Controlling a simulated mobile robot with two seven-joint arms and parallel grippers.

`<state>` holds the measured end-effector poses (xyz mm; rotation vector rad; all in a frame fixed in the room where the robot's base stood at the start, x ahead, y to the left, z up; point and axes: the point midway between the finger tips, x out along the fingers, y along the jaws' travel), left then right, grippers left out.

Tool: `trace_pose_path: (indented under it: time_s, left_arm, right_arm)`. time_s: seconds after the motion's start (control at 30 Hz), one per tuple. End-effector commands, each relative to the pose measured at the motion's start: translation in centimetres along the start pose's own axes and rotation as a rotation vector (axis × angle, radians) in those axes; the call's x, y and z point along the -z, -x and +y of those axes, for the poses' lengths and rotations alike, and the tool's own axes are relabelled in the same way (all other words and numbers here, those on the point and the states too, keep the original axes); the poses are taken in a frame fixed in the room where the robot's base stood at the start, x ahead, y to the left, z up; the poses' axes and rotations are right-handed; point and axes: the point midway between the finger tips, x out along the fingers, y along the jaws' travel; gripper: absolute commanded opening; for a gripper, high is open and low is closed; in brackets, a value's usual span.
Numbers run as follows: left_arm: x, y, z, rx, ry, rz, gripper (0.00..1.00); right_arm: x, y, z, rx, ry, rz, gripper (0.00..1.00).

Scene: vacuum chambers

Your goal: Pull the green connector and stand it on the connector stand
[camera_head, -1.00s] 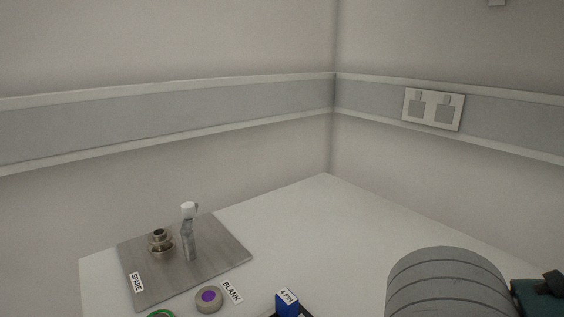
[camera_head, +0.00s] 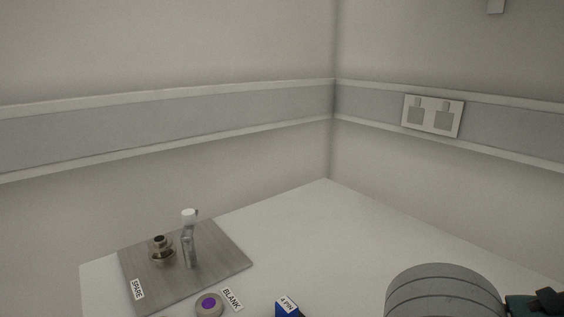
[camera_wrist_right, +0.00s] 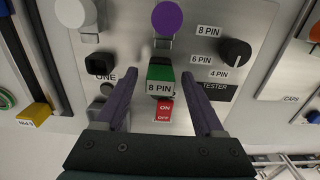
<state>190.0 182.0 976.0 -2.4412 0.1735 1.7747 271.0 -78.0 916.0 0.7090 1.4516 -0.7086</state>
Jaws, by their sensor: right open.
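In the right wrist view, the green connector (camera_wrist_right: 160,74) carries an "8 PIN" label and sits at a grey tester panel (camera_wrist_right: 215,28). My right gripper (camera_wrist_right: 157,84) is open, with one dark finger on each side of the connector and gaps visible between. Whether the connector is fully seated is hidden. In the head view, a blue connector (camera_head: 289,311) labelled "4 PIN" shows at the bottom edge; what it stands on is cut off. I cannot make out the connector stand. My left gripper is not in view.
The panel has a purple disc (camera_wrist_right: 167,18), a black knob (camera_wrist_right: 235,51) and a red on/off switch (camera_wrist_right: 164,111) just below the connector. In the head view, a metal plate (camera_head: 222,250) holds fittings at the table's left. The back of the table (camera_head: 320,225) is clear.

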Motion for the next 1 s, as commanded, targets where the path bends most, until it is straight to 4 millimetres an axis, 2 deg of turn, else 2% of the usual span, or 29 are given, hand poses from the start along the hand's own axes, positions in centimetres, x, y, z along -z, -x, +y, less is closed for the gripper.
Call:
trace_pose_path:
  time_s: [0.4, 1.0]
  left_arm:
    - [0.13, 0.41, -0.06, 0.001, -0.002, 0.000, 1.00]
    - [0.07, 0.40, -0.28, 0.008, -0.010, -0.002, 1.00]
  right_arm:
    - [0.02, 0.00, -0.02, 0.001, 0.001, 0.000, 0.70]
    - [0.01, 0.00, -0.02, 0.000, 0.000, 0.000, 0.03]
